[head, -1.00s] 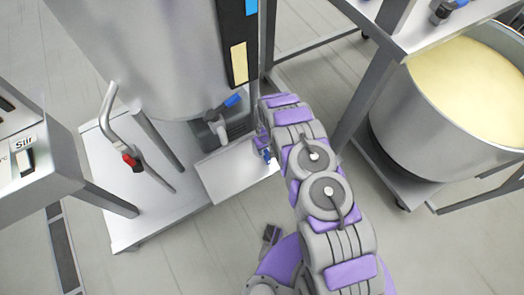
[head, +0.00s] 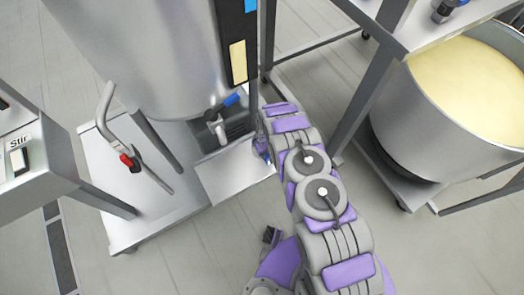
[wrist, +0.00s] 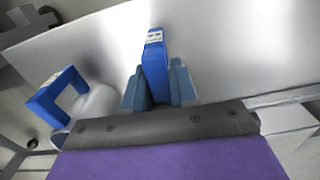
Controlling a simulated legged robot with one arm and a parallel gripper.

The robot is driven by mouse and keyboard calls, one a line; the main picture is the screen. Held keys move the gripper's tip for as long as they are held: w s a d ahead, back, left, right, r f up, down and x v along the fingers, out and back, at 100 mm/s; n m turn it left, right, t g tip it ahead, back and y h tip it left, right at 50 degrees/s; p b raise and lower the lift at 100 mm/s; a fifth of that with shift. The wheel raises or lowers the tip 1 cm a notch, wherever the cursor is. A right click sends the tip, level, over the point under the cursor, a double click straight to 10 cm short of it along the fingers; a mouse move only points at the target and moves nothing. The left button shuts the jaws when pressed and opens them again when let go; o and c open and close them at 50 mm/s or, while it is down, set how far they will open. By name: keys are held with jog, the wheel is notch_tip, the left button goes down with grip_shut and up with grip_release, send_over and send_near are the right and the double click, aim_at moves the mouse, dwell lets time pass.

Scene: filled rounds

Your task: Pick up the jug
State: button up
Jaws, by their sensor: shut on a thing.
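In the wrist view my gripper (wrist: 158,88) has its two grey-blue fingers closed around an upright blue handle (wrist: 154,52) with a small pale label on top. The body it belongs to cannot be made out, so I cannot tell for sure that it is the jug's. Left of the fingers is a pale round body with a blue C-shaped handle (wrist: 50,97), apart from the fingers. In the head view my gripper (head: 263,147) is small and partly hidden by my arm, beside the steel shelf (head: 235,175) under the tank. No whole jug shows clearly.
A steel tank (head: 150,60) with a blue-levered valve (head: 232,100) stands above the shelf. A red-marked lever (head: 128,160) and a control box (head: 30,160) are left. A wide pot of yellow liquid (head: 475,80) stands right, near a table leg (head: 355,110). Floor is open below.

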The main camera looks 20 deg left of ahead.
jog(key=shift+d+r, duration=0.1)
jog(key=shift+d, duration=0.15)
grip_shut()
jog(key=shift+a, duration=0.1)
jog(key=shift+a, duration=0.25)
jog(key=shift+r, duration=0.3)
jog(key=r+p, duration=0.1)
jog(key=r, duration=0.2)
jog(key=shift+s+d+r+p, duration=0.15)
jog(key=shift+s+d+p, duration=0.05)
jog(key=shift+s+p, duration=0.2)
jog(key=s+r+p, duration=0.4)
jog(key=s+p, duration=0.1)
jog(key=s, duration=1)
jog(key=shift+p, duration=0.35)
